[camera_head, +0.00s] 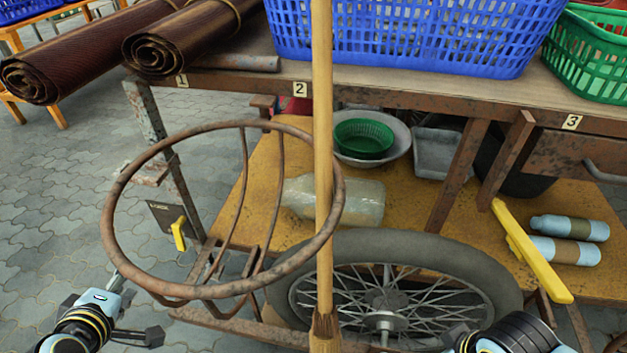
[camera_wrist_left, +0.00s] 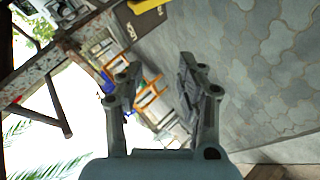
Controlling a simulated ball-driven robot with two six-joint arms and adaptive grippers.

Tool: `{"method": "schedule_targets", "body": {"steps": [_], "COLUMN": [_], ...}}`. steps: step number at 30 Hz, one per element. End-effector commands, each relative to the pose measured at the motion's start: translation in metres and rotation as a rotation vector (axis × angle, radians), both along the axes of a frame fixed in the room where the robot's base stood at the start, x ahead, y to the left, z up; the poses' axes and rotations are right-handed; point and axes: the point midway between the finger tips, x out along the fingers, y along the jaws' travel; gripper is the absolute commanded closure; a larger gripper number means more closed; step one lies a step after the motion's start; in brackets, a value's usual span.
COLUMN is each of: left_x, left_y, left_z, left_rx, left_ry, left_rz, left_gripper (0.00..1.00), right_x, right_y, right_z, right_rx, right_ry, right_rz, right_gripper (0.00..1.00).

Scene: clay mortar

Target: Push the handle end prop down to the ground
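A dark plate (camera_head: 161,214) with a short yellow lever (camera_head: 178,235) is on the cart's left end, beside a rusty upright leg (camera_head: 172,165). I cannot tell for certain which part is the handle end prop. In the left wrist view the dark plate (camera_wrist_left: 138,25) and part of the yellow lever (camera_wrist_left: 152,4) show at the top. My left gripper (camera_head: 137,308) is low at the left, below the plate and lever and apart from them. Its fingers are spread and empty in the left wrist view (camera_wrist_left: 157,72). My right gripper is only partly visible at the bottom edge; its fingers are unclear.
A rusty ring (camera_head: 112,220) stands close above my left gripper. A wooden pole (camera_head: 323,120) crosses the middle before a spoked wheel (camera_head: 385,241). A yellow bar (camera_head: 535,262) juts out at the right. Open paving (camera_head: 50,200) lies to the left.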

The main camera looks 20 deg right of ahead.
Motion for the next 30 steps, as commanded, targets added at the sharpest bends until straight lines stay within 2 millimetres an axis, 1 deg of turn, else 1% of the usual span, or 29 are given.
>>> {"method": "schedule_targets", "body": {"steps": [1, 3, 6, 9, 12, 15, 17, 20, 29, 30], "left_x": [0.019, 0.045, 0.072, 0.089, 0.098, 0.104, 0.11, 0.123, 0.184, 0.188], "left_y": [-0.006, -0.013, -0.019, -0.023, -0.025, -0.026, -0.027, -0.029, -0.041, -0.041], "left_z": [-0.009, 0.009, 0.033, 0.054, 0.07, 0.079, 0.081, 0.079, 0.062, 0.062], "left_rx": [-0.069, -0.165, -0.286, -0.379, -0.437, -0.463, -0.469, -0.47, -0.467, -0.468], "left_ry": [-0.045, -0.114, -0.194, -0.251, -0.288, -0.306, -0.311, -0.313, -0.308, -0.307], "left_rz": [0.031, 0.07, 0.107, 0.128, 0.14, 0.144, 0.144, 0.144, 0.144, 0.145], "left_gripper": [0.63, 0.63, 0.63, 0.63, 0.63, 0.63, 0.63, 0.63, 0.63, 0.63], "right_x": [0.0, 0.005, 0.009, 0.011, 0.012, 0.014, 0.015, 0.018, 0.032, 0.033], "right_y": [0.003, 0.007, 0.011, 0.015, 0.017, 0.018, 0.019, 0.021, 0.031, 0.031], "right_z": [-0.015, -0.009, 0.0, 0.01, 0.018, 0.024, 0.027, 0.033, 0.058, 0.052], "right_rx": [0.003, 0.006, 0.01, 0.013, 0.015, 0.016, 0.019, 0.023, 0.048, 0.047], "right_ry": [0.007, 0.007, 0.007, 0.005, 0.005, 0.0, -0.004, -0.019, -0.1, -0.118], "right_rz": [0.005, 0.01, 0.016, 0.021, 0.024, 0.026, 0.026, 0.028, 0.038, 0.037], "right_gripper": [0.51, 0.51, 0.51, 0.51, 0.51, 0.51, 0.51, 0.51, 0.51, 0.51]}}
